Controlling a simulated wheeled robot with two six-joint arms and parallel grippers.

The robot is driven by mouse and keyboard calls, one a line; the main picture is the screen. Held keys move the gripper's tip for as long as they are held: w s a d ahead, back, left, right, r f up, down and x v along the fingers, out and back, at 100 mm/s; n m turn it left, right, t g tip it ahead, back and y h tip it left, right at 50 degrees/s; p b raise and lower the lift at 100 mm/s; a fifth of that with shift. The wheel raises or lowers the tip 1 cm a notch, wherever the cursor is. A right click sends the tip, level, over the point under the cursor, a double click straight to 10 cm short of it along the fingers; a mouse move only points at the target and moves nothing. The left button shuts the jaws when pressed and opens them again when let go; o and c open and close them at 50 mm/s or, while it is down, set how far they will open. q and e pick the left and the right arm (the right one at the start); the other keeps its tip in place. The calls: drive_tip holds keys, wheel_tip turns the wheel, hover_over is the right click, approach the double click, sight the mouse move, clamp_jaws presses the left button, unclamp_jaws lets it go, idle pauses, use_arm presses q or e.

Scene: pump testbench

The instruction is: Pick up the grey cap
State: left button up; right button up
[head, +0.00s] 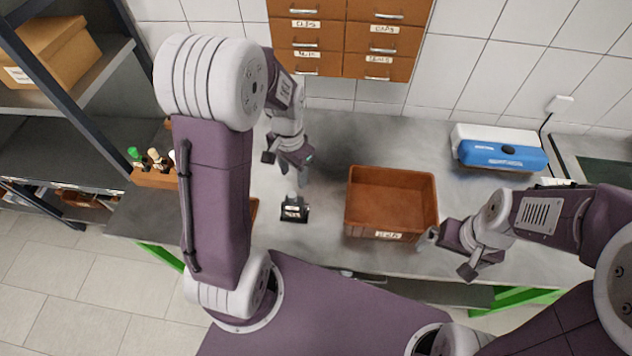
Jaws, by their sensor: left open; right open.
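A small grey piece (292,196), which looks like the grey cap, shows on top of a small black block with a white label (293,210) on the bench. It is too small to tell whether it is seated on the block or stands behind it. My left gripper (286,168) is open and empty, just behind and above the grey piece, apart from it. My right gripper (447,255) is open and empty at the front right corner of the brown bin, over the bench's front edge.
An empty-looking brown bin (388,238) stands right of the black block. A blue and white case (500,150) is at the back right. A wooden rack with several bottles (150,177) is at left, and drawers (348,35) hang behind. My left arm hides part of the bench.

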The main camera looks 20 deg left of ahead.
sight(291, 195)
use_arm(q)
drive_tip(key=f, duration=0.2)
drive_tip(key=s+f, duration=0.1)
drive_tip(key=shift+a+f, duration=0.35)
drive_tip(key=shift+w+d+f, duration=0.1)
drive_tip(key=shift+w, duration=0.15)
drive_tip(key=shift+s+f+p, duration=0.1)
drive_tip(key=shift+f+p, duration=0.25)
drive_tip(key=shift+p, duration=0.05)
drive_tip(key=f, duration=0.4)
drive_tip(key=shift+s+a+p, duration=0.3)
drive_tip(key=shift+a+p, duration=0.1)
drive_tip(key=shift+w+f, duration=0.15)
drive_tip(key=shift+f, duration=0.05)
drive_tip(key=shift+w+d, duration=0.15)
drive_tip(key=shift+d, duration=0.05)
drive_tip(key=shift+a, duration=0.1)
clamp_jaws()
use_arm(e)
drive_tip(key=shift+s+a+r, duration=0.25)
drive_tip(key=shift+r, duration=0.3)
drive_tip(key=shift+s+a+r, duration=0.2)
drive_tip(key=shift+s+r, duration=0.05)
drive_tip(key=shift+r, duration=0.25)
